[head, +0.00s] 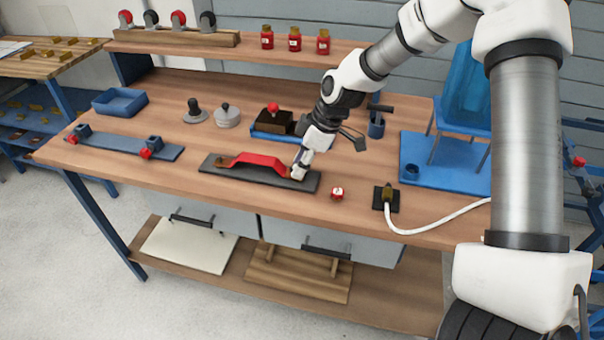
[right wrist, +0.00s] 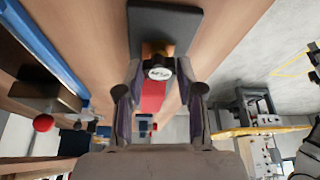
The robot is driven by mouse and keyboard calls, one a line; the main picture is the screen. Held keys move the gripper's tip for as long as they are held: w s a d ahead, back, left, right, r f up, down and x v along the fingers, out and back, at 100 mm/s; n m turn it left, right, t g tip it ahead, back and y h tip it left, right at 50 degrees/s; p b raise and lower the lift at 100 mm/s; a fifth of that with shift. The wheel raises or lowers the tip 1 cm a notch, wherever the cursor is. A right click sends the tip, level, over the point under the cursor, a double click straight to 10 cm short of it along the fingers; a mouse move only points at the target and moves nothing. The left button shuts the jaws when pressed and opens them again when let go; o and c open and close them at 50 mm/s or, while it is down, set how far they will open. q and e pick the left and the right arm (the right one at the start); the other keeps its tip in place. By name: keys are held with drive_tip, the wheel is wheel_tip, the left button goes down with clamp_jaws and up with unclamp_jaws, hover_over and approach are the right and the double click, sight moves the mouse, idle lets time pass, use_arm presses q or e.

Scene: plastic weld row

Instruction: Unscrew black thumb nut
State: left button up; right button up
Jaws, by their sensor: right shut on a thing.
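A red bridge-shaped handle (head: 250,163) lies on a dark flat plate (head: 225,168) near the front middle of the bench. My right gripper (head: 298,173) is low over the right end of the handle. In the right wrist view, its two fingers close from both sides on a round piece with a white marked face and a dark rim, which looks like the black thumb nut (right wrist: 158,73). A brass-coloured part (right wrist: 158,48) shows just beyond it, with the red handle (right wrist: 152,97) beneath. In the head view the gripper hides the nut. My left gripper is not in view.
A dark block with a red knob (head: 273,112) is behind. A blue rail (head: 125,144) lies at left. Bare wood surrounds the plate.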

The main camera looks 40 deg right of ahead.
drive_tip(key=shift+w+f+n+g+b, duration=0.2)
drive_tip(key=shift+f+n+g+b, duration=0.15)
drive_tip(key=shift+n, duration=0.55)
drive_tip(key=shift+r+n+y, duration=0.3)
drive_tip(key=shift+r+n, duration=0.05)
drive_tip(key=shift+n, duration=0.25)
drive_tip(key=shift+r+p, duration=0.25)
drive_tip(key=shift+p, duration=0.15)
drive_tip(key=shift+r+p, duration=2)
drive_tip(key=shift+r, duration=0.25)
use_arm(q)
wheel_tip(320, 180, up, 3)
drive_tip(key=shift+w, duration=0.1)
